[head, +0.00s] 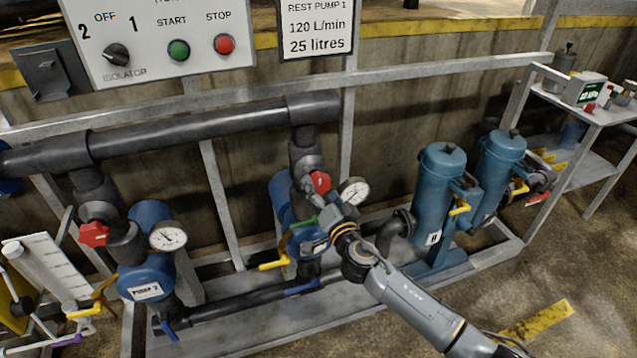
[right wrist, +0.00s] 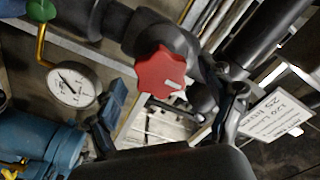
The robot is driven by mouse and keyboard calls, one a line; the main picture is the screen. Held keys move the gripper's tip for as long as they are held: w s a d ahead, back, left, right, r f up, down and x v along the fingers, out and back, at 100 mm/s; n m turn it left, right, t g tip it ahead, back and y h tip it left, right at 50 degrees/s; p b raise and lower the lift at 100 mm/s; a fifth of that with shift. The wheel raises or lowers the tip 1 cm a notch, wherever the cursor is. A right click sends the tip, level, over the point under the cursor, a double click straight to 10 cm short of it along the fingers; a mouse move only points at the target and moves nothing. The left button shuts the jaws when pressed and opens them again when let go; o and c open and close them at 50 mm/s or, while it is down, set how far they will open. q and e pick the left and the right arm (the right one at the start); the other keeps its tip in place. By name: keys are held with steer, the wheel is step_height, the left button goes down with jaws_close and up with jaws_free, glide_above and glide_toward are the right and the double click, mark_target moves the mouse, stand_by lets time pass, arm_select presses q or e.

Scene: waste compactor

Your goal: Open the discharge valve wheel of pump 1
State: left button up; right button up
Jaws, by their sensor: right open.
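The red valve wheel (head: 320,182) of pump 1 (head: 281,192) sits on the dark vertical pipe, beside a white gauge (head: 354,191). My right gripper (head: 322,205) comes from the lower right and is close to the wheel, just below it in the head view. In the right wrist view the red lobed wheel (right wrist: 160,73), with a pale mark on it, shows beyond and between the parted fingers of my right gripper (right wrist: 170,103). The gripper is open and empty. I cannot tell whether a finger touches the wheel. My arm hides part of pump 1. My left gripper is out of view.
Pump 2 (head: 146,278) with its red wheel (head: 94,234) stands at left. Yellow handles (head: 274,264) and a blue handle (head: 303,286) stick out low. Blue filter cylinders (head: 436,190) stand right. A control panel (head: 166,40) and a grey rail (head: 420,74) run above.

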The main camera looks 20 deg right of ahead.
steer(key=shift+w, duration=1)
steer(key=c, duration=1.2)
steer(key=shift+o, duration=0.2)
